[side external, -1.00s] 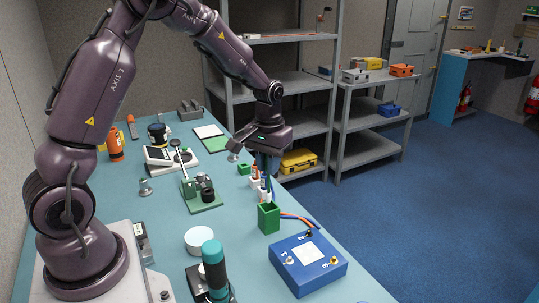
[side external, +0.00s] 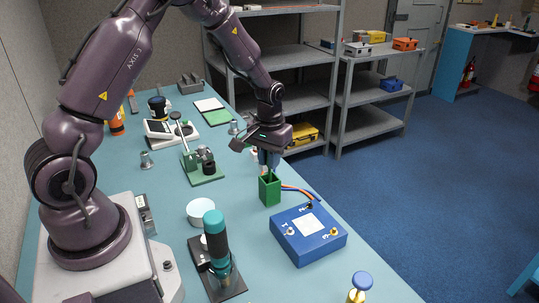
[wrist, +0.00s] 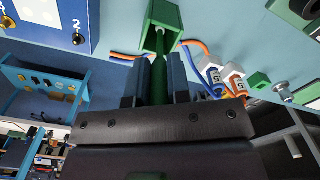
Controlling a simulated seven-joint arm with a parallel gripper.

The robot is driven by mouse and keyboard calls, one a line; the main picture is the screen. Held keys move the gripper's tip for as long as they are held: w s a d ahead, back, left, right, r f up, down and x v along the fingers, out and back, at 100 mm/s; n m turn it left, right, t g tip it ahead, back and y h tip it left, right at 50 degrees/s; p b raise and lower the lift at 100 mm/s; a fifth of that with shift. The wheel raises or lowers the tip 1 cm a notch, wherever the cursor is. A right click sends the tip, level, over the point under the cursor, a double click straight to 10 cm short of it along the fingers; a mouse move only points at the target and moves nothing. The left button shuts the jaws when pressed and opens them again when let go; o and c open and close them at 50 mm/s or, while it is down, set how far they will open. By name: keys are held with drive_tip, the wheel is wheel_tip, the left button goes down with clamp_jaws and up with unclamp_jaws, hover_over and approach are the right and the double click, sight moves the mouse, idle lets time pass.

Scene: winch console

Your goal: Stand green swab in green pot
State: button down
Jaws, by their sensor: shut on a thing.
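My gripper (side external: 267,164) is shut on the green swab and points down directly over the green pot (side external: 270,192). In the wrist view the green swab (wrist: 158,78) is a green shaft between the two fingers of my gripper (wrist: 158,70). Its far end reaches to the mouth of the green pot (wrist: 161,14) and appears to lie inside the rim. How deep it sits is hard to tell. The pot stands upright on the blue-green bench.
A blue box with numbered terminals (side external: 308,235) stands close to the pot, with orange and blue cables beside it. Labelled connectors (wrist: 232,78) lie near the pot in the wrist view. A green-based stand (side external: 203,170) and a white round lid (side external: 200,212) are to the left.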

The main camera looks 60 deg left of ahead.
drive_tip(key=c, duration=1)
unclamp_jaws()
drive_tip(key=shift+r, duration=0.1)
wheel_tip(320, 180, up, 13)
drive_tip(key=shift+f, duration=0.1)
